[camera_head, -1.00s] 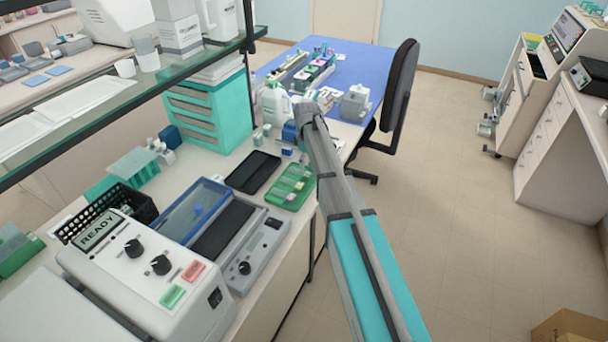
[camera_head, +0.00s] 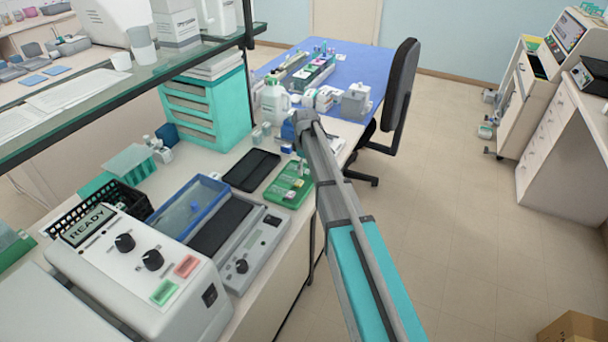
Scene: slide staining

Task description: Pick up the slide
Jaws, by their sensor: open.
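A green tray (camera_head: 279,197) lies on the bench near its right edge, with small pale pieces on it. One of these may be a slide, but they are too small to tell. My arm reaches in from the lower right, and its end is above the far side of the tray. My gripper (camera_head: 300,152) points down there, largely hidden by the wrist, and is open. I see nothing held in it. Whether it touches anything on the tray cannot be seen.
A black flat tray (camera_head: 252,170) lies left of the green one. A grey device (camera_head: 241,266) and a white machine marked READY (camera_head: 130,275) stand nearer. Teal drawers (camera_head: 207,112) and small bottles stand behind. A black chair (camera_head: 400,95) stands right of the blue table (camera_head: 345,66).

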